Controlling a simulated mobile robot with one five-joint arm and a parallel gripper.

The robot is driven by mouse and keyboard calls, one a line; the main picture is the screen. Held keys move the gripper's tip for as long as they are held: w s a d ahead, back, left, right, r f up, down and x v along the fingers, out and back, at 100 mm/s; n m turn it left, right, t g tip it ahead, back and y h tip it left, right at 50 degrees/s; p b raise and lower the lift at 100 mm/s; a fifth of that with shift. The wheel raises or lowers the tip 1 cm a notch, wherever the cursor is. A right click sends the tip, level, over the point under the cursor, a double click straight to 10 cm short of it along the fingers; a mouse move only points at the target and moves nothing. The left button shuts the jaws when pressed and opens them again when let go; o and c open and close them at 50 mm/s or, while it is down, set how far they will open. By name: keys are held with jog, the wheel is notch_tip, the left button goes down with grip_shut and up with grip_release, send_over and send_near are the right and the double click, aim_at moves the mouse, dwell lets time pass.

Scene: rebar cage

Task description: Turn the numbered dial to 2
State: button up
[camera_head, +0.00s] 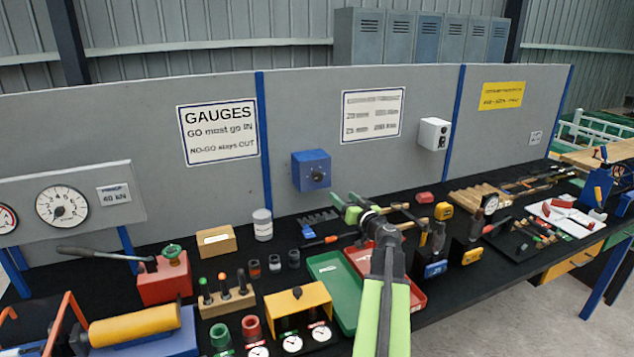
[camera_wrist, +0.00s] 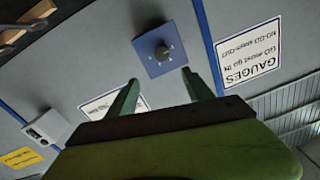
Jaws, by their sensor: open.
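The numbered dial is a dark round knob (camera_head: 317,174) on the front of a blue box (camera_head: 300,172) fixed to the grey panel. In the wrist view, which is upside down, the knob (camera_wrist: 162,52) sits on the blue plate (camera_wrist: 150,66) with small pale marks around it, too small to read. Its pointer direction cannot be told. My gripper (camera_head: 346,203) is open and empty, below and right of the box in the head view. In the wrist view its two green fingers (camera_wrist: 160,77) point towards the box, apart from the knob.
A white box (camera_head: 434,133) is on the panel to the right, and a GAUGES sign (camera_head: 218,131) to the left. Below, the black bench holds a green tray (camera_head: 330,285), a red tray (camera_head: 418,297) and many tools. The panel around the blue box is clear.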

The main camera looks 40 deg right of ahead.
aim_at(319, 178)
jog(key=x, duration=1.7)
jog(key=shift+a, duration=0.2)
grip_shut()
jog(key=shift+m, duration=0.3)
jog(key=m+b, duration=0.1)
jog(key=m, duration=0.4)
jog(key=shift+f+m, duration=0.1)
jog(key=shift+m, duration=0.2)
jog(key=m, duration=0.5)
jog(key=shift+m+h, duration=0.3)
jog(key=shift+h, duration=0.1)
